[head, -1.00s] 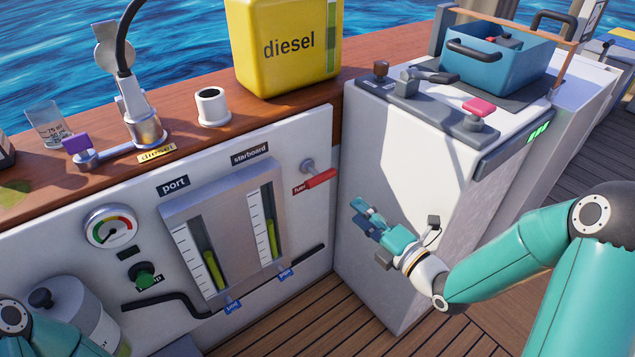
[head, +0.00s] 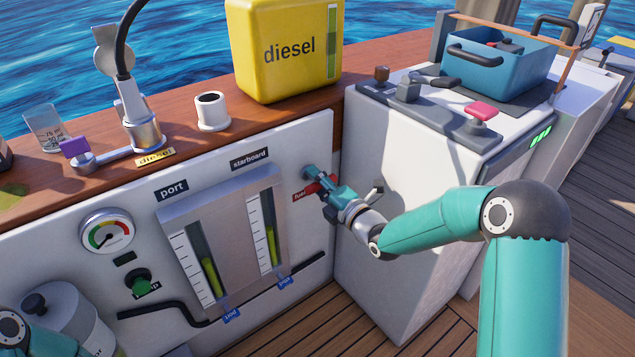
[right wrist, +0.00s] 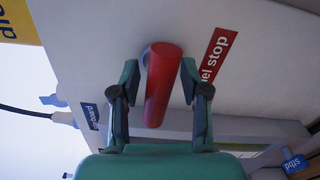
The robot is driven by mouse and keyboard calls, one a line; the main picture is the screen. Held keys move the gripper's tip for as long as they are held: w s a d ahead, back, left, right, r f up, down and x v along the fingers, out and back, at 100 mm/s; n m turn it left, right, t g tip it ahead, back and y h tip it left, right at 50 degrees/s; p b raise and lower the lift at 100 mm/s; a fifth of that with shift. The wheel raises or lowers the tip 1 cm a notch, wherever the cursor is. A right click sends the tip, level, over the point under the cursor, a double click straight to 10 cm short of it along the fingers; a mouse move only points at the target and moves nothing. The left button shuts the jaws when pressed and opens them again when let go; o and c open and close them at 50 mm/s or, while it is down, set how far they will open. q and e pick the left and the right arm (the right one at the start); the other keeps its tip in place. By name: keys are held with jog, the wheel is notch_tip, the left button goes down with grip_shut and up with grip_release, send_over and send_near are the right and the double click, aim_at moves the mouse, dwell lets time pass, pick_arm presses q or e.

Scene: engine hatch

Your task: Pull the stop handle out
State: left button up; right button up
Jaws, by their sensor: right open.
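The red stop handle (right wrist: 163,85) sticks out from the white panel beside a red "fuel stop" label (right wrist: 218,54) in the right wrist view. My right gripper (right wrist: 159,95) is open, with one finger on each side of the handle and gaps showing between fingers and handle. In the head view my right gripper (head: 318,181) is at the handle and covers much of it and of the label. My left arm shows only at the lower left edge of the head view; its gripper is out of the picture.
The sight gauge plate (head: 232,235) is left of my right gripper. A white console (head: 385,150) stands close on the right, carrying levers and a blue crate (head: 497,66). A yellow diesel can (head: 285,50) stands on the wooden ledge above. A black pipe (head: 165,308) runs below the gauges.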

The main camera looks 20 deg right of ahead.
jog(key=shift+c, duration=0.2)
grip_shut()
